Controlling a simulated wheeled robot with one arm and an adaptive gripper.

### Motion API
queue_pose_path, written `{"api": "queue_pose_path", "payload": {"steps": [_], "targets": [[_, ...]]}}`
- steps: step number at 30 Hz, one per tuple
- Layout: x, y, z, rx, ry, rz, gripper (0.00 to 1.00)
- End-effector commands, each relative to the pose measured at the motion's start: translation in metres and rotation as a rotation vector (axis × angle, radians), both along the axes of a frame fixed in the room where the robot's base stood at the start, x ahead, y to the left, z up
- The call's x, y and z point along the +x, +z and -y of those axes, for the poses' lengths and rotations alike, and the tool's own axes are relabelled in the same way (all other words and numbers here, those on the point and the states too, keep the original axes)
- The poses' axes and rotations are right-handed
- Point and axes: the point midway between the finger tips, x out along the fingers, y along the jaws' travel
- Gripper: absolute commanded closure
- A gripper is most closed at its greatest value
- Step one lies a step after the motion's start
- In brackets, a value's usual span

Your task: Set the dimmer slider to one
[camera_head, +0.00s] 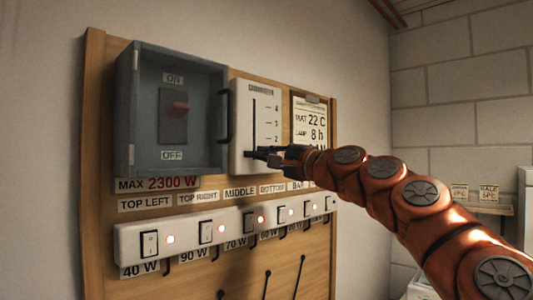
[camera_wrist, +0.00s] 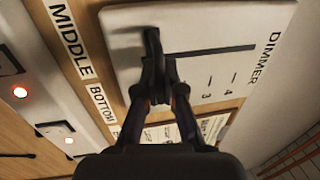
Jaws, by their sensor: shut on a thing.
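The dimmer (camera_head: 240,110) is a pale upright panel with a dark vertical slot and a scale; 4, 3 and 2 are readable from top down. My gripper (camera_head: 258,154) is at the lower part of the slot, just below the 2 mark, shut on the slider knob. In the wrist view, the dimmer (camera_wrist: 200,20) lies turned sideways, with 3 and 4 readable. There my gripper (camera_wrist: 158,75) has its fingers close together at the slot's left end.
A grey switch box (camera_head: 205,80) with a red lever and a handle stands close left of the dimmer. Below runs a white strip (camera_head: 185,240) of rocker switches with lit red lamps. A note card (camera_head: 310,118) hangs right of the dimmer, partly behind my arm.

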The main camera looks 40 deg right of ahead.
Motion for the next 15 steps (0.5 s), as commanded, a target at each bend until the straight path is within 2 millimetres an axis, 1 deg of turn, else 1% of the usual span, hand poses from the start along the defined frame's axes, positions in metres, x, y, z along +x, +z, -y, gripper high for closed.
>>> {"api": "queue_pose_path", "payload": {"steps": [1, 6, 7, 14, 15], "targets": [[0.0021, -0.0049, -0.0016, -0.002, 0.006, -0.01, 1.0], [0.0029, -0.0062, -0.002, -0.003, 0.008, -0.014, 1.0], [0.003, -0.0064, -0.0021, -0.003, 0.008, -0.014, 0.91], [0.0028, -0.0055, -0.0018, -0.003, 0.007, -0.012, 0.67], [0.0026, -0.0052, -0.0018, -0.003, 0.007, -0.012, 0.67]]}}
